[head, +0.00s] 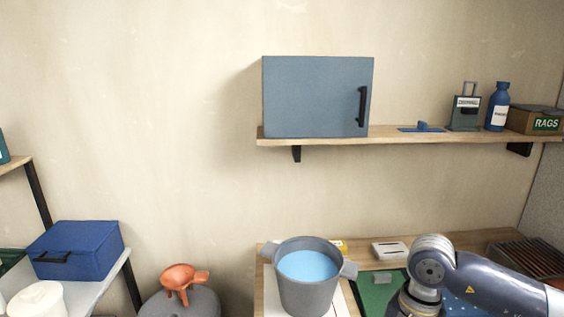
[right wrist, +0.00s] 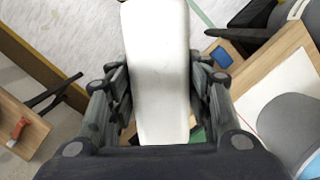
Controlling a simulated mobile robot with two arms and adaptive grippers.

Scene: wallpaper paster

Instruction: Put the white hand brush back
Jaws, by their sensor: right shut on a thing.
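The white hand brush (right wrist: 160,50) shows in the right wrist view as a long, smooth white piece running from the top edge down between my fingers. My right gripper (right wrist: 160,85) is shut on it, one finger along each side. The brush's far end is cut off by the frame, and its bristles cannot be made out. In the head view my right arm comes in at the lower right, and its gripper and the brush are out of sight. My left gripper is not in view.
A grey pot (head: 308,292) with blue liquid stands on the wooden worktable (head: 480,243), near a green mat (head: 378,293) and a white slotted box (head: 390,250). A wall shelf (head: 320,138) bears a blue-grey cabinet (head: 312,97).

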